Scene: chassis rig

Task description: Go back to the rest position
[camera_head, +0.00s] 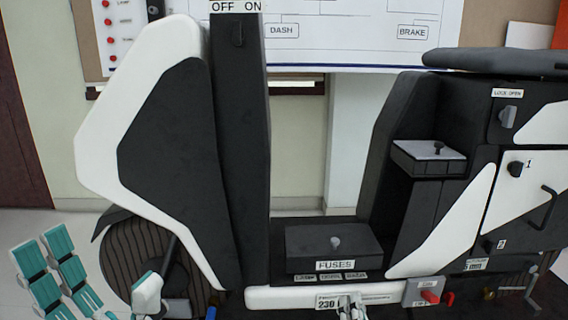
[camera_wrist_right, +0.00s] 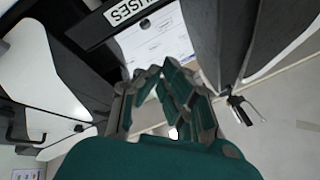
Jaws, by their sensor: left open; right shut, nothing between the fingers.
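My left gripper (camera_head: 43,248) is at the lower left of the head view. Its two teal-padded fingers stand apart with nothing between them, over the pale floor. My right gripper (camera_wrist_right: 168,88) fills the middle of the right wrist view, its teal and grey fingers closed together on nothing. In the head view only its grey fingertips (camera_head: 352,304) show at the bottom edge, in front of the rig's white front strip and below the FUSES box (camera_head: 334,246). The rest of it is cut off by the frame.
The dark chassis rig has a tall white-edged panel (camera_head: 140,150) on the left and a cabinet with a numbered white door (camera_head: 521,190) on the right. A red knob (camera_head: 430,297) sits close right of my right fingertips. A wall board (camera_head: 350,45) hangs behind.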

